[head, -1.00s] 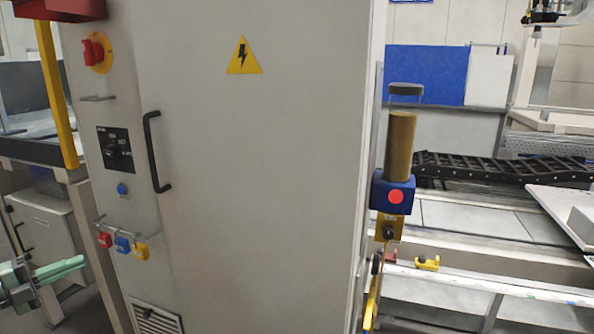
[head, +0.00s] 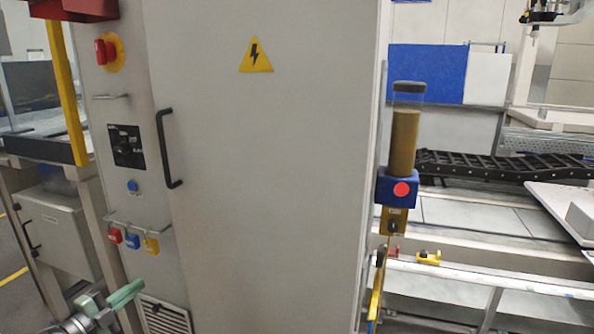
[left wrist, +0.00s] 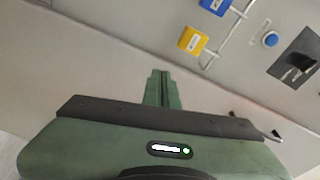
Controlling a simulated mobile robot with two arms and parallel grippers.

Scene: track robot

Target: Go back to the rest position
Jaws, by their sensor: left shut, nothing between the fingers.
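My left gripper (head: 124,294) shows at the lower left of the head view, in front of the lower left side of a grey cabinet (head: 270,190). Its green fingers are together and hold nothing. In the left wrist view the shut fingers (left wrist: 160,88) point toward the cabinet face, apart from the padlocks as far as I can see. My right gripper is not in view.
Red, blue and yellow padlocks (head: 132,241) hang from a rail on the cabinet. Above them are a blue button (head: 132,186), a black rotary switch (head: 127,146) and a red switch (head: 105,51). A black handle (head: 167,150) sticks out. A signal post (head: 402,140) stands right.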

